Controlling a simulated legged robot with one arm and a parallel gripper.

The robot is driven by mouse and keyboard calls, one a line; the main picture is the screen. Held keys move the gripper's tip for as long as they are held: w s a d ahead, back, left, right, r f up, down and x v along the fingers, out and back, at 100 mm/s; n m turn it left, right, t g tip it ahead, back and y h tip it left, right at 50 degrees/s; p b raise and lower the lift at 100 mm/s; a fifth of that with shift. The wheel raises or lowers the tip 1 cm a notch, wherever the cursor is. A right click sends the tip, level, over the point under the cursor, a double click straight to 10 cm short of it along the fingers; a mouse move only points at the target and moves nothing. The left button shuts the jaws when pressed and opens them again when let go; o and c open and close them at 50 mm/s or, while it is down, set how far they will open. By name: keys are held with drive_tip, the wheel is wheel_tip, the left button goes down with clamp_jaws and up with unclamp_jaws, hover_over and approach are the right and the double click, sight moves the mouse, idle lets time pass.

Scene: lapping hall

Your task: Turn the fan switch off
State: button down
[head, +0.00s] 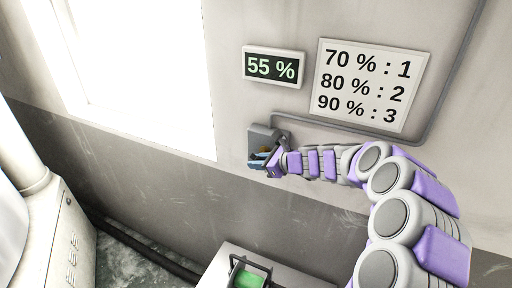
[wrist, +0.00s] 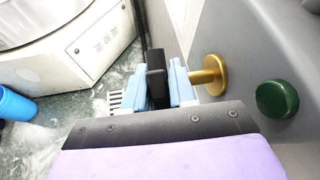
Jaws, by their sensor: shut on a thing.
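The fan switch is a grey box (head: 258,135) on the wall below the display, partly hidden by my gripper (head: 268,160). In the wrist view a black handle (wrist: 156,72) stands between the two light blue fingers of my gripper (wrist: 160,88). The gripper is shut on this handle. A brass shaft with a round flange (wrist: 212,75) lies just right of the fingers, at the grey surface. A dark green round knob or lamp (wrist: 277,98) sits further right. I cannot tell the switch's position from these views.
A wall display (head: 273,67) reads 55 %. A sign (head: 370,85) lists 70 % : 1, 80 % : 2, 90 % : 3. A conduit (head: 440,100) runs beside it. A pale cabinet (head: 68,235) stands left; a bench with a green item (head: 248,278) is below. A blue cup (wrist: 15,103) shows left.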

drive_tip(key=shift+w+d+r+g+h+p, duration=0.1)
drive_tip(key=shift+r+g+h+p, duration=0.4)
drive_tip(key=shift+p, duration=2)
drive_tip(key=shift+r+h+p, duration=0.15)
drive_tip(key=shift+h+p, duration=0.75)
drive_tip(key=shift+p, duration=1.6)
drive_tip(key=g+h+p, duration=0.1)
drive_tip(key=h+p, duration=0.1)
drive_tip(key=p, duration=0.2)
drive_tip(key=shift+f+n, duration=0.15)
drive_tip(key=shift+n, duration=0.15)
drive_tip(key=shift+f+h+p, duration=0.25)
drive_tip(key=shift+h+p, duration=0.25)
drive_tip(key=shift+p, duration=0.2)
drive_tip(key=c, duration=1)
unclamp_jaws()
drive_tip(key=shift+f, duration=0.1)
drive_tip(key=shift+c, duration=0.2)
drive_tip(key=b+v, duration=0.2)
drive_tip(key=v, duration=1.5)
drive_tip(key=shift+w+r, duration=0.15)
drive_tip(key=shift+r, duration=0.05)
